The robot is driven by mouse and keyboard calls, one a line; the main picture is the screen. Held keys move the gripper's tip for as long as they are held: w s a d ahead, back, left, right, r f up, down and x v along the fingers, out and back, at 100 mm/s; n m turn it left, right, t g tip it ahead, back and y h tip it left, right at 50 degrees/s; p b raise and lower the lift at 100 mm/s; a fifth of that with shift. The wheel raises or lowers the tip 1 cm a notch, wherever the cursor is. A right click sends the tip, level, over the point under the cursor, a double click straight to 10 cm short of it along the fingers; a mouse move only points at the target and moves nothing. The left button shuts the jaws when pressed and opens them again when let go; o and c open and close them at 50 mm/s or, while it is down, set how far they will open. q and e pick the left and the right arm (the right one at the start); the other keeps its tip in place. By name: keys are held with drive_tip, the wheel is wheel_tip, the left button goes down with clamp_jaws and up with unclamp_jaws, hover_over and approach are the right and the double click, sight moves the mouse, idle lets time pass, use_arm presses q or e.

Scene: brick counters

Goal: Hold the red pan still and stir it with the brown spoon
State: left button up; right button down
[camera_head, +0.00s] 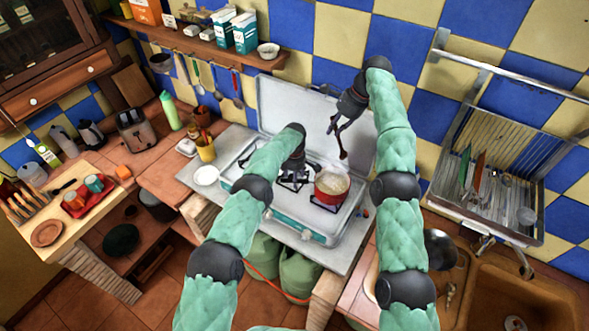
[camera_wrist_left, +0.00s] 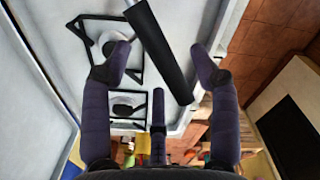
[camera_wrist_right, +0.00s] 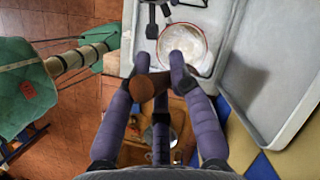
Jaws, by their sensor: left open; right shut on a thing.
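The red pan (camera_head: 332,187) sits on the white stove, with pale contents; its rim and inside also show in the right wrist view (camera_wrist_right: 184,50). Its black handle (camera_wrist_left: 162,55) lies slantwise between the spread fingers of my left gripper (camera_wrist_left: 159,56), which is open. In the head view, my left wrist mostly hides the handle and fingers. My right gripper (camera_head: 338,130) is above and behind the pan, shut on the brown spoon (camera_wrist_right: 143,88). The spoon's rounded brown end shows between the fingers. In the head view the spoon is small and dark, apart from the pan.
The stove's raised lid (camera_head: 305,105) stands behind the pan. A white bowl (camera_head: 206,175) and a yellow cup (camera_head: 206,150) stand left of the stove. A dish rack (camera_head: 490,180) hangs at the right above the sink (camera_head: 510,300). A utensil shelf (camera_head: 205,48) is on the wall.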

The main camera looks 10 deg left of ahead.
use_arm(q)
drive_tip(key=shift+f, duration=1.3)
clamp_jaws()
